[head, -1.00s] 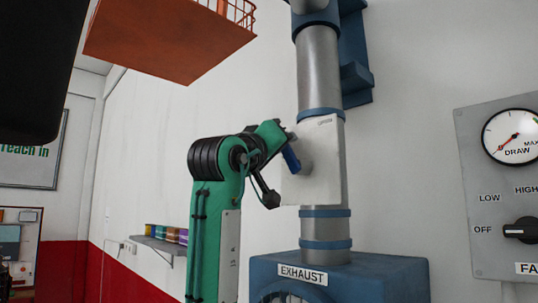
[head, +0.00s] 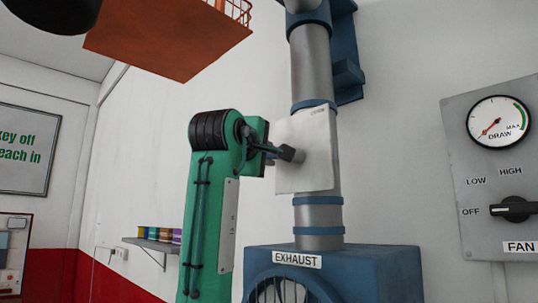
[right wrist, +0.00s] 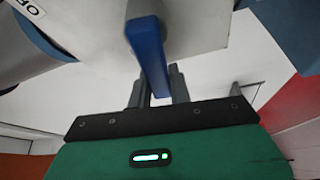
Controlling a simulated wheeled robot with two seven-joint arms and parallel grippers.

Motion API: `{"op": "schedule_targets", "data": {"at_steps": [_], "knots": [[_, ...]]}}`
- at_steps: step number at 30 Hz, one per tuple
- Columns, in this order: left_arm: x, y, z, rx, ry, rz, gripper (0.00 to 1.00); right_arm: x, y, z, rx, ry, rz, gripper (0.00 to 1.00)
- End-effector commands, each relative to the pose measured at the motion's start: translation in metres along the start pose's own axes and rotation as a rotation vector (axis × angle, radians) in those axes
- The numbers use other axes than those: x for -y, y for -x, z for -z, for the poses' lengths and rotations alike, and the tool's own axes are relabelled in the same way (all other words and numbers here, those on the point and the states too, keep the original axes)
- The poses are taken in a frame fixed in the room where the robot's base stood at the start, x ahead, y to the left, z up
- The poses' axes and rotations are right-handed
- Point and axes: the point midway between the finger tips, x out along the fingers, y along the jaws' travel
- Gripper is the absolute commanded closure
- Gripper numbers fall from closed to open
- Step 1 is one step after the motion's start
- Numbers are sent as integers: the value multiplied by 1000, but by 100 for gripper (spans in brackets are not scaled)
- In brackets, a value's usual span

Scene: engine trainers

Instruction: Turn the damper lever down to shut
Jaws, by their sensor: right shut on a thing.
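The damper lever is blue and comes out of a round grey pivot on a pale plate (head: 306,170) on the exhaust pipe. In the right wrist view the lever (right wrist: 150,58) reaches from the pivot down between my right gripper's fingers (right wrist: 158,88), which are shut on it. In the head view my right gripper (head: 289,154) is in front of the plate's left part, level with the pivot. It hides most of the lever there, so its exact tilt is hard to tell. My left gripper is not in view.
The exhaust pipe (head: 312,62) rises from a blue housing (head: 365,267) marked EXHAUST. A grey panel (head: 465,130) with a draw gauge and a fan knob is at the right. An orange platform (head: 160,40) hangs at upper left. A small shelf (head: 150,243) is on the wall.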

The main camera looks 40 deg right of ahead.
Motion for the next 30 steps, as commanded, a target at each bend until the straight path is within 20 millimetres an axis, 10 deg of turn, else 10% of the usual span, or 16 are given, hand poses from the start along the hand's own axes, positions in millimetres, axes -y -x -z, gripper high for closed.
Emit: {"op": "schedule_targets", "data": {"at_steps": [26, 27, 30], "knots": [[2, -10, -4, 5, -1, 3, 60, 10, 0, -1, 3, 157, 64, 100], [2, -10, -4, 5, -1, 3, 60, 10, 0, -1, 3, 157, 64, 78], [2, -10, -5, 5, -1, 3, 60, 10, 0, -1, 2, 157, 64, 59]]}}
